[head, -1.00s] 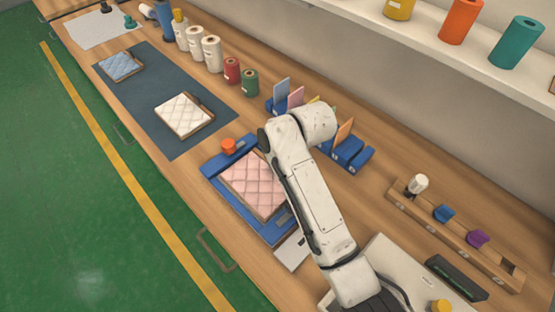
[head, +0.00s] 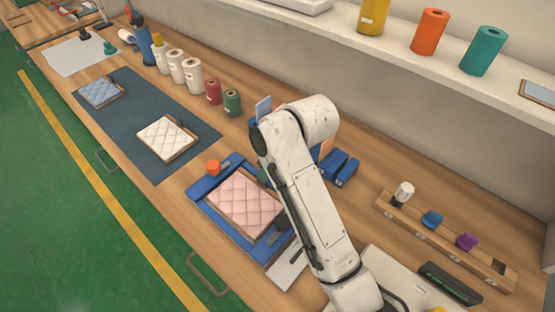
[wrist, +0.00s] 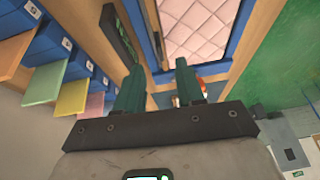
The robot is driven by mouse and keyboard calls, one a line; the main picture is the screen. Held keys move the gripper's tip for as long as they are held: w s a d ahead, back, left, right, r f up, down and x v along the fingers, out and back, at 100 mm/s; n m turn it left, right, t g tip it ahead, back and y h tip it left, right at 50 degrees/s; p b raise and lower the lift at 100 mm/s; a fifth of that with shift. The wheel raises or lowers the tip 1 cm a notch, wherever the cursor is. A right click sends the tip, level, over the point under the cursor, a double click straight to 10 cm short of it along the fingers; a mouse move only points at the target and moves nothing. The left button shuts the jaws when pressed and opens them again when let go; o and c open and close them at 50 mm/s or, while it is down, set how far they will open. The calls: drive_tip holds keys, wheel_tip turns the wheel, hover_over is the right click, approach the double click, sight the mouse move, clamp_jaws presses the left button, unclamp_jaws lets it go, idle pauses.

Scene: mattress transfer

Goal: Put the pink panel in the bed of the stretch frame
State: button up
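The pink quilted panel (head: 243,203) lies flat inside the blue stretch frame (head: 205,187), with the frame's blue border around it. Part of the frame's right side is hidden behind my arm in the head view. In the wrist view, the pink panel (wrist: 195,28) shows beyond my fingers, bordered by the blue frame (wrist: 236,35). My gripper (wrist: 159,68) has its two dark green fingers apart, with nothing held between them. It is off the panel, and my arm mostly hides it in the head view.
An orange knob (head: 212,167) sits at the frame's corner. A white panel (head: 167,138) and a blue panel (head: 101,91) lie on the dark mat (head: 152,168). Blue holders (head: 340,168) stand behind my arm, and a wooden rack (head: 447,240) is at right.

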drive_tip(key=v, duration=0.5)
drive_tip(key=shift+s+a, duration=0.1)
idle(1.3)
